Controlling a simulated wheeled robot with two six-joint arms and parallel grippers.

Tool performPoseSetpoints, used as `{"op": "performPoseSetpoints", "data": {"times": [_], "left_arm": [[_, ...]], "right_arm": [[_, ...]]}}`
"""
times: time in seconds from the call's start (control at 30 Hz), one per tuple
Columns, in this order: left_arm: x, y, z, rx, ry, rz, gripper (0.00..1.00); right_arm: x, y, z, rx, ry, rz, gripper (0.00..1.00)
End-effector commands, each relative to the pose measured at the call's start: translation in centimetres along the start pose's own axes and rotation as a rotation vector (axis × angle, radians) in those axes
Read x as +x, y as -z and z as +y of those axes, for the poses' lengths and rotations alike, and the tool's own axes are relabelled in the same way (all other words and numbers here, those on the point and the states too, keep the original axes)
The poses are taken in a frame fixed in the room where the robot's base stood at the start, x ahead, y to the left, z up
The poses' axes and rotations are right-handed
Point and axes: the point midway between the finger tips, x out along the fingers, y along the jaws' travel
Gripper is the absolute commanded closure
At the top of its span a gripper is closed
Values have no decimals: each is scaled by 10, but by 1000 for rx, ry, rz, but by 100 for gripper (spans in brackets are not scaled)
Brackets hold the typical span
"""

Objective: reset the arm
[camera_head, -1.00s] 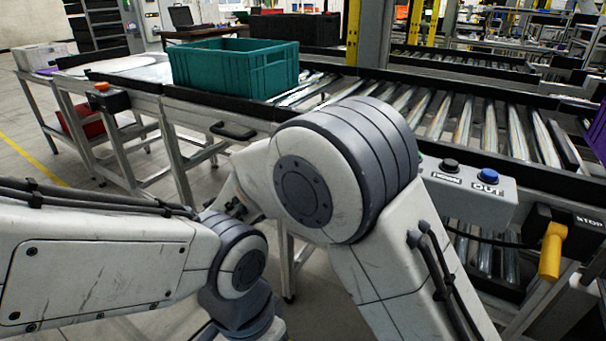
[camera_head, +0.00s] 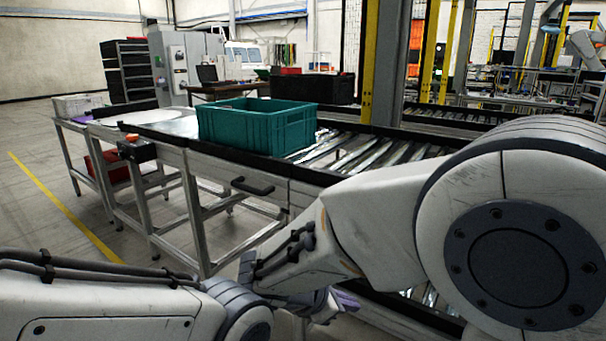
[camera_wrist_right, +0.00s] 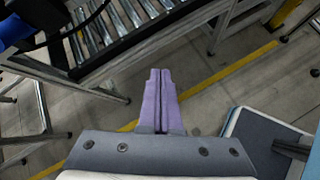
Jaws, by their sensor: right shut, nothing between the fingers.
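My right arm reaches in from the right in the head view, its large round joint filling the lower right. My right gripper shows best in the right wrist view (camera_wrist_right: 160,75): its two purple fingers lie together with nothing between them, above the floor and apart from the conveyor frame. In the head view only a small purple part of it (camera_head: 347,299) shows low in the middle, mostly hidden by my arm links. My left arm comes in at the lower left of the head view; its gripper is out of sight.
A teal crate (camera_head: 258,126) stands on the roller conveyor (camera_head: 365,155), beyond my right arm. An orange button box (camera_head: 136,150) and a black handle (camera_head: 251,187) stick out from the conveyor's near side. Open floor with a yellow line (camera_head: 65,205) lies at the left.

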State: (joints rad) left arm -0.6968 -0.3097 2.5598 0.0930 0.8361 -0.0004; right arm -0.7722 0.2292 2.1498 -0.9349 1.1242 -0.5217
Motion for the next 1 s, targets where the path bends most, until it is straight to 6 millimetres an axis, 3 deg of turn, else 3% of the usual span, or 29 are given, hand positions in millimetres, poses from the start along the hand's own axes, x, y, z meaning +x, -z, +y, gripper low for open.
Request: {"op": "performPoseSetpoints", "data": {"times": [0.03, 0.1, 0.2, 0.3, 0.5, 0.53, 0.6, 0.77, 1.0], "left_arm": [[0, 0, 0, 0, 0, 0, 50], [0, 0, 0, 0, 0, 0, 50], [0, 0, 0, 0, 0, 0, 50], [0, 0, 0, 0, 0, 0, 50], [0, 0, 0, 0, 0, 0, 50], [0, 0, 0, 0, 0, 0, 50], [-26, 1, 2, 0, 0, -1, 50], [-62, 3, 4, 0, 0, 1, 50], [-136, 7, 10, 0, 0, 0, 50]], "right_arm": [[-6, 2, -30, 139, 74, 90, 100], [-16, 12, -67, 331, 186, 202, 100], [-33, 27, -107, 575, 333, 332, 100], [-51, 42, -134, 782, 465, 430, 100], [-85, 65, -169, 1135, 712, 575, 100], [-90, 67, -173, 1185, 748, 595, 100], [-108, 50, -166, 1187, 753, 590, 100], [-132, 25, -157, 1181, 751, 588, 100], [-183, -26, -138, 1178, 749, 588, 100]]}}
